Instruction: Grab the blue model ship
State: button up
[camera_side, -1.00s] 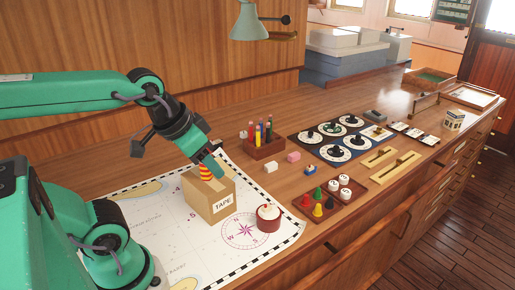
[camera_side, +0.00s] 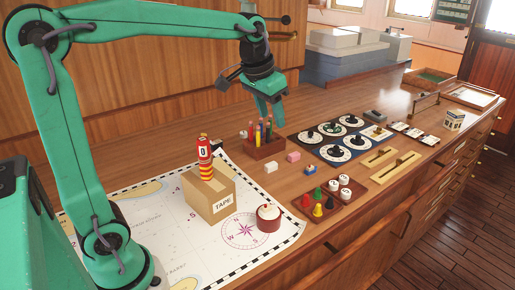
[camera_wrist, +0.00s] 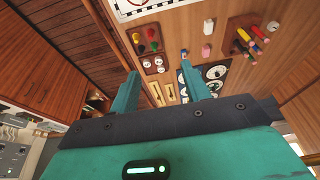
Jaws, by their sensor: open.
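The blue model ship (camera_side: 311,170) is a small blue piece with an orange-yellow part on top, on the wooden counter right of the pink block (camera_side: 293,157). It also shows as a small blue spot beyond the fingertips in the wrist view (camera_wrist: 184,53). My gripper (camera_side: 271,112) is open and empty, raised above the counter over the pencil holder, behind and to the left of the ship. Its two fingers stand apart in the wrist view (camera_wrist: 159,68).
A cardboard box (camera_side: 211,201) bears an upright red striped cylinder (camera_side: 204,158). The wooden pencil holder (camera_side: 264,147), a white block (camera_side: 270,167), a tray of coloured pegs (camera_side: 326,202) and a dial panel (camera_side: 343,138) surround the ship. A round red container (camera_side: 268,218) stands on the chart.

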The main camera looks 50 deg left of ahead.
jog(key=w+a+f+g, duration=0.1)
jog(key=w+a+f, duration=0.15)
jog(key=w, duration=0.65)
jog(key=g, duration=0.3)
send_over(307, 171)
notch_tip(307, 171, down, 20)
jog(key=shift+w+r, duration=0.15)
jog(key=shift+f, duration=3.95)
grip_shut()
